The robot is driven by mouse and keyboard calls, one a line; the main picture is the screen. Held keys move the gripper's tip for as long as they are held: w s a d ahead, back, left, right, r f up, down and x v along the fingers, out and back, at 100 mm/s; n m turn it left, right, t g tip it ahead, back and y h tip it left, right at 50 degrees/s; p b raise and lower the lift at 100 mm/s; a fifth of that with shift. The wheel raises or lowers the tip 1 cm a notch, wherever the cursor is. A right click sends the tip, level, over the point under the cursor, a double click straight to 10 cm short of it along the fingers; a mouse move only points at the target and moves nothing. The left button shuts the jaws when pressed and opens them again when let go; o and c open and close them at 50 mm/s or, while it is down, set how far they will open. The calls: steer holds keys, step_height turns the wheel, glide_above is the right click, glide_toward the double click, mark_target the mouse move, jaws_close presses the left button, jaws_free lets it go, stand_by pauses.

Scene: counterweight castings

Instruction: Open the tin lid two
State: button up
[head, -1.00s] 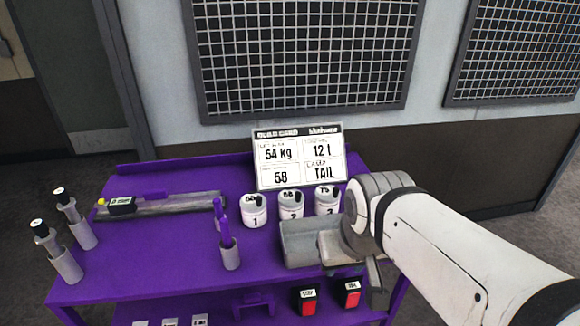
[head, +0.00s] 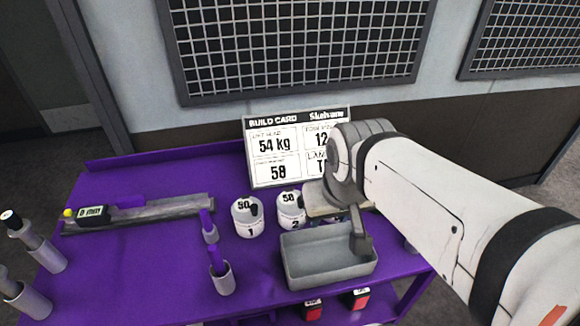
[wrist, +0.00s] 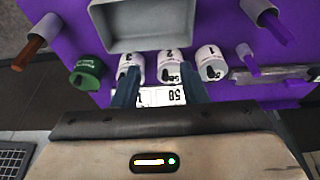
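Tin two (head: 290,209) is a white tin marked 2, with a black tab on its lid, and stands upright on the purple bench (head: 140,260). Its lid looks shut. Tin one (head: 248,219) stands to its left. Tin three is hidden behind my gripper in the head view but shows in the wrist view (wrist: 131,65). My gripper (head: 340,207) is just right of tin two in the head view. In the wrist view its two blue fingers (wrist: 160,78) are apart, with tin two (wrist: 170,66) seen beyond the gap. They hold nothing visible.
A grey tray (head: 330,262) lies in front of the tins. The build card (head: 275,160) stands behind them, partly covered by my arm. A green tin (wrist: 87,74) shows in the wrist view.

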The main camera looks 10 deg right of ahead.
steer(key=w+b, duration=0.1)
steer(key=m+g+b, duration=0.3)
steer(key=m+b, duration=0.7)
steer(key=m, duration=0.8)
glide_toward(292, 198)
steer(key=s, duration=0.1)
steer(key=s+d, duration=0.1)
steer(key=s+r, duration=0.1)
steer(key=shift+s+d, duration=0.2)
steer(key=shift+d, duration=0.15)
steer(key=shift+w+f, duration=0.15)
steer(key=shift+f, duration=0.4)
step_height(292, 198, down, 7)
steer(key=shift+r, duration=0.2)
steer(key=shift+c, duration=0.4)
jaws_close()
